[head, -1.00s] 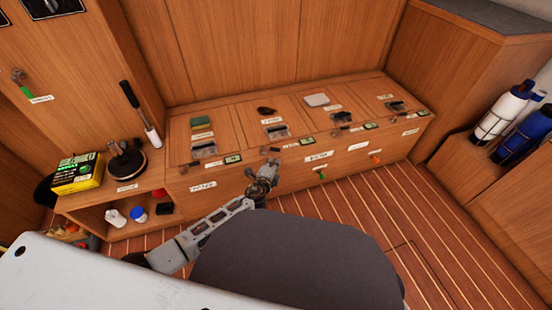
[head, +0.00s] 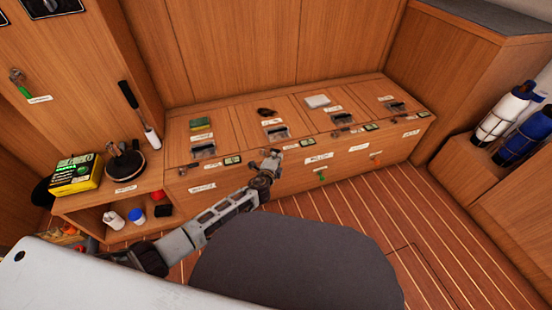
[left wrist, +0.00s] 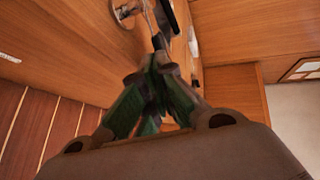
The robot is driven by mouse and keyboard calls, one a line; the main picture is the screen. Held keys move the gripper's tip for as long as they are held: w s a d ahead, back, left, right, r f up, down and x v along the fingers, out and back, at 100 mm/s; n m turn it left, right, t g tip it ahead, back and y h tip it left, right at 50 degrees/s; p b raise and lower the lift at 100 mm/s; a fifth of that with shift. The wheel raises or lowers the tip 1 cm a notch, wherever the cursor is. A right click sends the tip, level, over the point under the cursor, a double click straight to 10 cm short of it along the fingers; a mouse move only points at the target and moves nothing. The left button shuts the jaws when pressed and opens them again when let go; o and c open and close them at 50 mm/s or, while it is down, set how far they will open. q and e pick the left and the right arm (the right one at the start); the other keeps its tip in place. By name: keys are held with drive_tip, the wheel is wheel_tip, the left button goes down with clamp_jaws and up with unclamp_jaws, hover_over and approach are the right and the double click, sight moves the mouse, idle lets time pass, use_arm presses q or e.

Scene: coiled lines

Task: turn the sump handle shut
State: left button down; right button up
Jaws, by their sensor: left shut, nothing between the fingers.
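Small handles show in the head view: a green one (head: 322,176) and an orange one (head: 377,161) low on the bench front, and a green one (head: 17,78) on the left cabinet. Their labels are too small to read, so I cannot tell which is the sump handle. My left gripper (head: 273,156) is at the bench's front upper edge, left of the green and orange handles and apart from them. In the left wrist view its green-padded fingers (left wrist: 158,62) are together with nothing between them. Their tips are close to small metal fittings (left wrist: 127,10). My right gripper is out of view.
The wooden bench (head: 222,185) has several lids with latches (head: 203,151). A green sponge (head: 201,123) and a pale block (head: 317,101) lie on top. A yellow-black box (head: 75,174) stands left; blue and white bottles (head: 505,112) stand right. The striped floor is clear.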

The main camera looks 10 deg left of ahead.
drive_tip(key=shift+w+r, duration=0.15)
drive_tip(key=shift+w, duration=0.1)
use_arm(q)
drive_tip(key=shift+w+d, duration=0.15)
drive_tip(key=shift+w, duration=0.05)
drive_tip(key=shift+w+d, duration=0.15)
drive_tip(key=shift+w, duration=0.1)
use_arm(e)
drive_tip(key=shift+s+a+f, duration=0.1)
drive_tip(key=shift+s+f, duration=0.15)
use_arm(q)
drive_tip(key=shift+w+d+b, duration=0.2)
drive_tip(key=shift+w+b, duration=0.05)
drive_tip(key=shift+w, duration=0.65)
drive_tip(key=shift+w+d+b, duration=0.2)
drive_tip(key=shift+w, duration=0.65)
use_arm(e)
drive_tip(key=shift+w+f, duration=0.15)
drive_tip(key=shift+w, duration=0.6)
use_arm(q)
drive_tip(key=shift+w+a+r, duration=0.1)
drive_tip(key=shift+w, duration=0.05)
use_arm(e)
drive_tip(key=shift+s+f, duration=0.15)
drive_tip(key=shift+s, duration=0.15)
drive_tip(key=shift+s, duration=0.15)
